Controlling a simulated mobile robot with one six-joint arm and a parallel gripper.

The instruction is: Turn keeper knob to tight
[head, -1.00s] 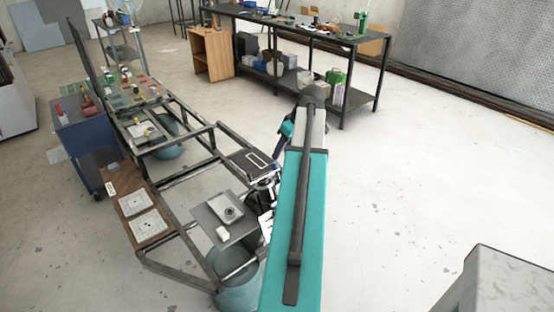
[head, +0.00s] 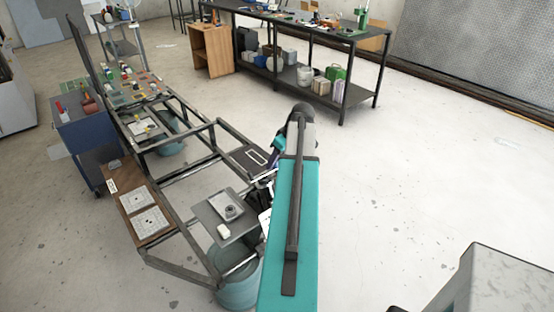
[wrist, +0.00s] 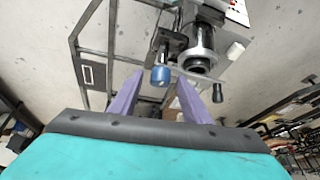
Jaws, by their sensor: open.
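In the wrist view a blue-capped knob (wrist: 160,75) sits on a dark stem beside a grey and black cylinder (wrist: 199,50). A smaller black knob (wrist: 218,92) sticks out to the right. I cannot tell for sure which is the keeper knob, and no tight mark is readable. My gripper (wrist: 158,79) is open, with its two purple fingers apart. The blue knob shows between the fingertips in the picture; contact cannot be told. In the head view my own arm hides most of the gripper and the knobs.
A wooden board (head: 128,187) with two patterned plates lies at left. A teal bucket (head: 238,288) stands below. A long bench (head: 310,32) is behind.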

